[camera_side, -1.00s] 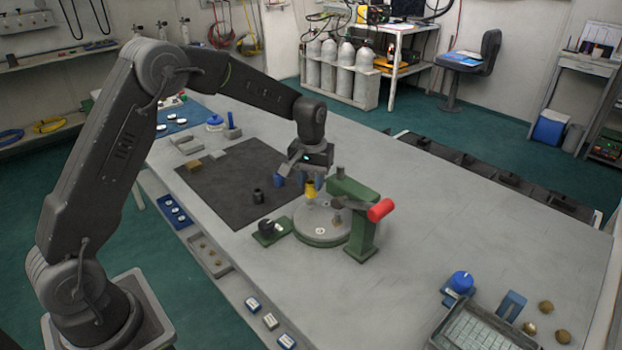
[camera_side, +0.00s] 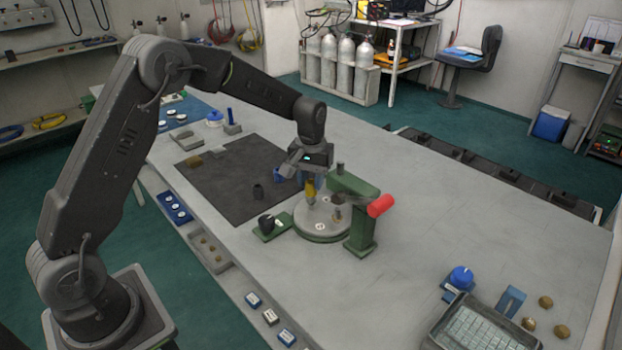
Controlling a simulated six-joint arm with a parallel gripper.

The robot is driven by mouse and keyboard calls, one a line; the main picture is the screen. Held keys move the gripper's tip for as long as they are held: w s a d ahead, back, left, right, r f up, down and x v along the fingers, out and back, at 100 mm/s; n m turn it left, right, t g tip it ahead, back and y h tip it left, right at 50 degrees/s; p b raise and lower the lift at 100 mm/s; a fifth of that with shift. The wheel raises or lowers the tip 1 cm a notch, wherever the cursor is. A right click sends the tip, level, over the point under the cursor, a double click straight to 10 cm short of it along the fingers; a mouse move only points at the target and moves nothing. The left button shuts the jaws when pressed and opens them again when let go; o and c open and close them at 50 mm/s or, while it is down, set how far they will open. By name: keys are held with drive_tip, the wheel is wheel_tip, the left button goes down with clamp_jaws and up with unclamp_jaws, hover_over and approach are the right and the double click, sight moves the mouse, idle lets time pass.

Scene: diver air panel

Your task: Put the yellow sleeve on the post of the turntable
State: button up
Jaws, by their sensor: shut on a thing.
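The yellow sleeve (camera_side: 309,189) is between the fingers of my gripper (camera_side: 309,184), which is shut on it. The sleeve stands roughly upright over the left rear part of the round grey turntable (camera_side: 322,226). A small pale piece shows just under the sleeve, close to the turntable's top. I cannot tell whether this is the post or a fingertip, nor whether the sleeve is around the post. The fingers hide part of the sleeve.
A green stand with a red-ended arm (camera_side: 380,206) reaches over the turntable's right side. A green block with a black knob (camera_side: 267,223) is at its left.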

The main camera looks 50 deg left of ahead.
drive_tip(key=shift+f, duration=0.75)
idle(0.5)
drive_tip(key=o, duration=1.3)
drive_tip(key=shift+o, duration=0.2)
drive_tip(key=shift+r, duration=3.8)
